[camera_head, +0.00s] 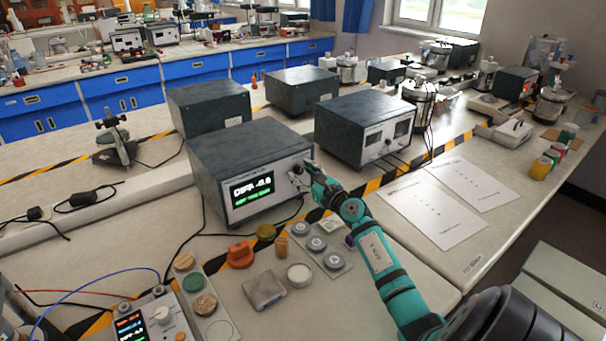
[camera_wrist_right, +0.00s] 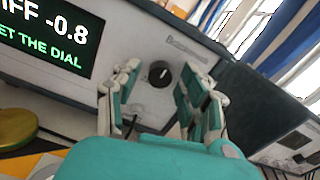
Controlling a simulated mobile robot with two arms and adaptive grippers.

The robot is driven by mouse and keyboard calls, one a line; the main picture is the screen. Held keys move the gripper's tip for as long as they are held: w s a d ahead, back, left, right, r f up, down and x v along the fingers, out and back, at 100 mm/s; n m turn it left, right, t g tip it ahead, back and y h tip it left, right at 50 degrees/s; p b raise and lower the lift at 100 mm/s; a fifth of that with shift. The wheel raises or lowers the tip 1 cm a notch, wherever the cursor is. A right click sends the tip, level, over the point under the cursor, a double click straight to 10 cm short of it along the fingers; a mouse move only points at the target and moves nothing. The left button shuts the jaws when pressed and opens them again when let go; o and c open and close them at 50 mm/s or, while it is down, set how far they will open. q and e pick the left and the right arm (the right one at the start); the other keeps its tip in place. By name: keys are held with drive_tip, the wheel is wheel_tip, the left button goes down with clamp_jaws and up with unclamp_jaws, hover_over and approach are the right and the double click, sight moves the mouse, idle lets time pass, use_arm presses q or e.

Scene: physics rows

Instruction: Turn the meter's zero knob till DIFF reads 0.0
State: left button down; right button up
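The meter (camera_head: 215,163) is a dark grey box with a light front panel on the bench. Its screen (camera_head: 252,191) reads DIFF with a small negative value; in the right wrist view the screen (camera_wrist_right: 48,32) reads -0.8, with green text about the dial below. The zero knob (camera_wrist_right: 159,73) is a round black knob with a white mark on the panel, right of the screen. My right gripper (camera_head: 303,178) is at the panel's right side. In the wrist view its fingers (camera_wrist_right: 156,98) are open on either side of the knob, with visible gaps. My left gripper is not in view.
A second grey instrument (camera_head: 365,128) stands close to the right of the meter. Several small discs, an orange knob (camera_head: 240,254) and a grey block (camera_head: 264,291) lie in front. Paper sheets (camera_head: 432,212) lie on the right. A handheld device (camera_head: 150,318) with cables is at lower left.

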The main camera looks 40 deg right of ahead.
clamp_jaws()
drive_tip(key=m+p, duration=0.2)
drive_tip(key=m, duration=0.1)
drive_tip(key=shift+r, duration=0.1)
drive_tip(key=m+p, duration=0.1)
drive_tip(key=m, duration=0.2)
drive_tip(key=shift+m, duration=0.3)
drive_tip(key=m+p, duration=0.1)
drive_tip(key=m, duration=0.2)
drive_tip(key=shift+m+p, duration=0.3)
drive_tip(key=m+p, duration=0.1)
drive_tip(key=m, duration=0.2)
drive_tip(key=shift+m, duration=0.4)
drive_tip(key=m+p, duration=0.1)
drive_tip(key=m, duration=0.4)
drive_tip(key=shift+m+p, duration=0.3)
drive_tip(key=shift+f, duration=0.2)
